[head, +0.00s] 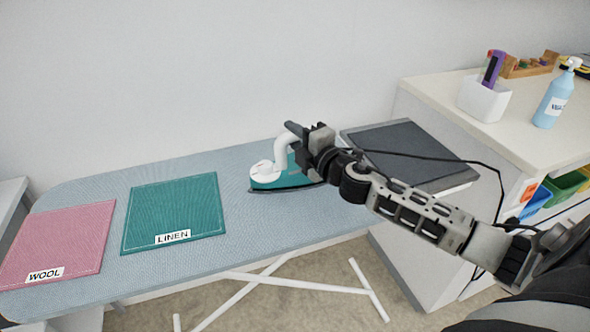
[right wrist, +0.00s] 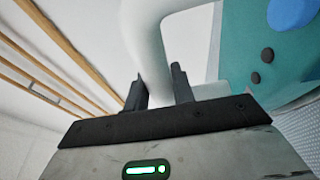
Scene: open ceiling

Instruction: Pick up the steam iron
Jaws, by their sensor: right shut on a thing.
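The steam iron (head: 263,175) has a white handle and a teal body with a dark soleplate. It is on the ironing board (head: 240,250), right of the linen cloth; I cannot tell whether its soleplate touches the board. My right gripper (head: 297,140) is at the iron's handle, and its hand hides part of the iron. In the right wrist view the right gripper (right wrist: 159,88) is shut on the white handle (right wrist: 146,45), and the teal body (right wrist: 247,45) shows at right. My left gripper does not show.
A teal LINEN cloth (head: 175,208) and a pink WOOL cloth (head: 60,240) lie on the board's left. A dark flat pad (head: 408,150) is on the right.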

